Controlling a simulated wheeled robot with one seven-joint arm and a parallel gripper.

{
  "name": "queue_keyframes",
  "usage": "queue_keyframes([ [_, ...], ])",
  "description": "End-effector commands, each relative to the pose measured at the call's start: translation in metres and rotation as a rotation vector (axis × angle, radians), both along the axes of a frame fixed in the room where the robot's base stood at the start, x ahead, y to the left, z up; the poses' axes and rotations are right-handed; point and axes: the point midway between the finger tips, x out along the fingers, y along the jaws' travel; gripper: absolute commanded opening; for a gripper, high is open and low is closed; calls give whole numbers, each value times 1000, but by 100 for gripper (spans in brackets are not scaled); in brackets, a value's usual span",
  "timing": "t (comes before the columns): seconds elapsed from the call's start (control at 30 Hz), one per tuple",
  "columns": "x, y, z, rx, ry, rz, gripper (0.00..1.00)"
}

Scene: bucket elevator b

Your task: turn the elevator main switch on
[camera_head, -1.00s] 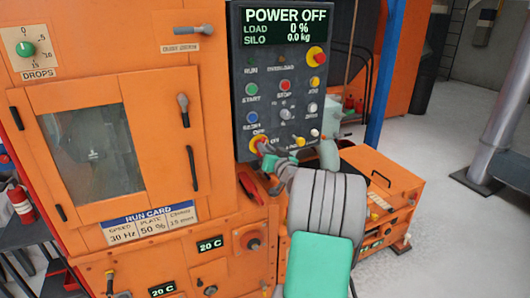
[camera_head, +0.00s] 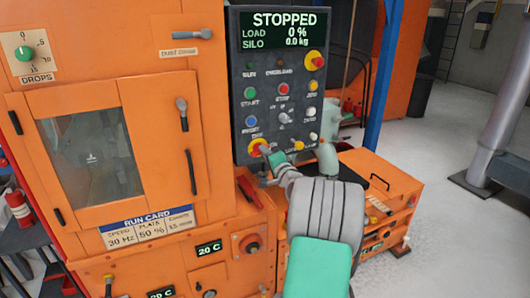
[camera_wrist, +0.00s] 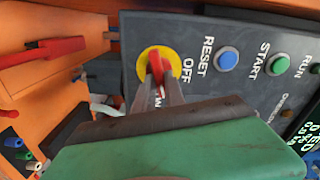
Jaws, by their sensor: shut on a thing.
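The main switch (camera_head: 255,147) is a red handle on a yellow round plate at the lower left of the dark control panel (camera_head: 241,108). In the wrist view the red handle of the switch (camera_wrist: 147,68) sits between my fingers, with the word OFF printed beside the plate. My gripper (camera_head: 268,150) is shut on this handle; it also shows in the wrist view (camera_wrist: 160,85). The panel display (camera_head: 283,29) reads STOPPED, LOAD 0 %, SILO 0.0 kg. My fingers hide part of the handle.
A green START button (camera_head: 250,92), red STOP button (camera_head: 282,88) and blue RESET button (camera_head: 250,121) sit above the switch. A red lever (camera_head: 249,190) juts out just below left. A red emergency knob (camera_head: 314,60) is at the panel's upper right.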

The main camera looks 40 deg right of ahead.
Motion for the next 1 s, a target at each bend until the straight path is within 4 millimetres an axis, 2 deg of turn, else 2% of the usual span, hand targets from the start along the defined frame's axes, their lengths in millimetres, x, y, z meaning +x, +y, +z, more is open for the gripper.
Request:
queue_keyframes([
  [0.43,0,-1,-1,253,-75,-1,0],
  [1.0,0,-1,-2,298,-89,-1,0],
])
